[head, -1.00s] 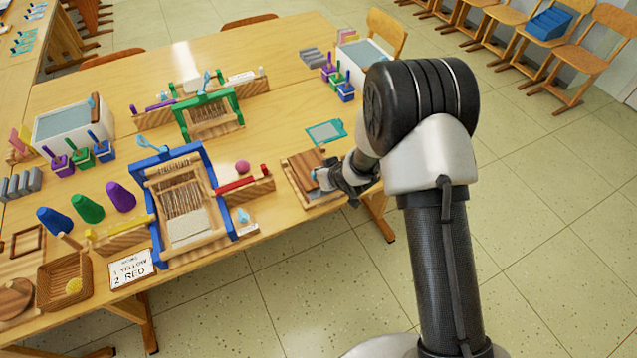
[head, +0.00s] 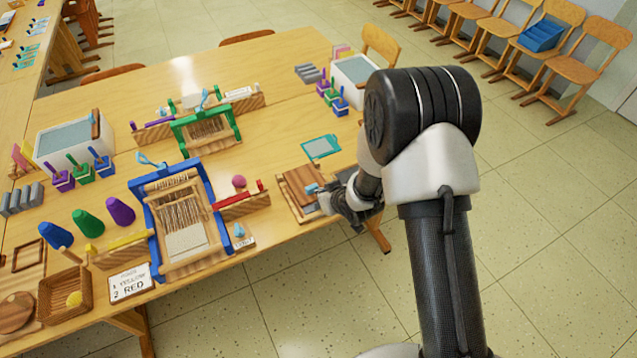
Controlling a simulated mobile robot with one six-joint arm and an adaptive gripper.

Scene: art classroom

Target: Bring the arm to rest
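My gripper (head: 328,200) is at the right end of the wooden table (head: 270,165), over or beside a wooden board (head: 297,184) near the table's front edge. A small blue thing (head: 312,189) shows right at the fingertips; I cannot tell whether it is held or lies on the board. My own forearm and wrist partly cover the gripper, and its fingers are too small to read. A blue-framed loom (head: 222,222) stands left of the gripper, with a red-topped wooden rack (head: 240,205) between them.
A teal-edged frame (head: 321,147) lies just behind the gripper. A green loom (head: 236,123), a white tub (head: 356,82) and colored cones (head: 88,223) stand on the table. A sign (head: 130,283) and basket (head: 65,296) are at front left. The floor at right is open; chairs (head: 545,50) line the wall.

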